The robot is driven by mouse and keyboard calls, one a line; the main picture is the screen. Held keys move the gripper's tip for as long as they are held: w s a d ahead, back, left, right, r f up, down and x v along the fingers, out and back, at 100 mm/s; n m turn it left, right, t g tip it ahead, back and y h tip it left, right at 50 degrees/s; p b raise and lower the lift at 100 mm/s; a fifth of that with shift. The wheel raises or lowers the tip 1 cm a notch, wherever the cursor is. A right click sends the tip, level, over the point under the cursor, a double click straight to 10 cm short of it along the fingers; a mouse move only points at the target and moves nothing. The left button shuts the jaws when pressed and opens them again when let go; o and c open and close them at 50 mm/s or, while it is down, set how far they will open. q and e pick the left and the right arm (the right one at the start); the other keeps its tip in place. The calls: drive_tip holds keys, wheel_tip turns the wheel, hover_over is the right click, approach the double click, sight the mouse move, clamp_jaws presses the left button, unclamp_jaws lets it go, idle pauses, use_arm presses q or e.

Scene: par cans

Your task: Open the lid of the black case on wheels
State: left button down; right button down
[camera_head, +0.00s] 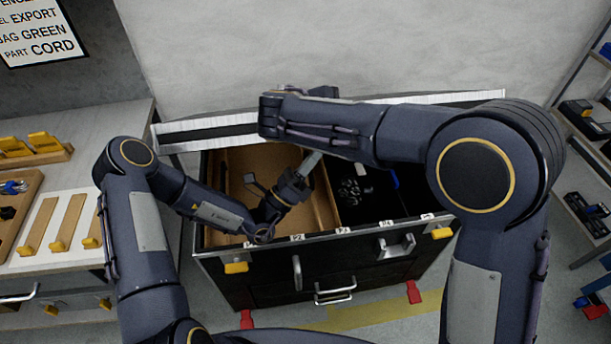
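The black case (265,283) stands in front of me with its top open. Its lid (205,132) is raised at the back, seen nearly edge-on as a long black band with pale edges. The inside shows a brown compartment (232,170) on the left and a dark one (385,205) on the right, with small metal items in it. My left gripper (304,170) is over the brown compartment; its finger gap is unclear. My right arm reaches across to the lid's middle; its gripper (318,92) is mostly hidden behind its wrist, so contact with the lid cannot be told.
A workbench (105,125) with yellow-handled items and wooden trays is on the left. Shelves (580,150) with dark bins stand on the right. A pale wall (350,45) is behind the case. Handles, yellow corner latches and red feet stick out at the case front.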

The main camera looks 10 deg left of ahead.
use_arm(q)
drive_tip(key=shift+w+a+r, duration=0.15)
drive_tip(key=shift+w+r, duration=0.35)
drive_tip(key=shift+r, duration=0.25)
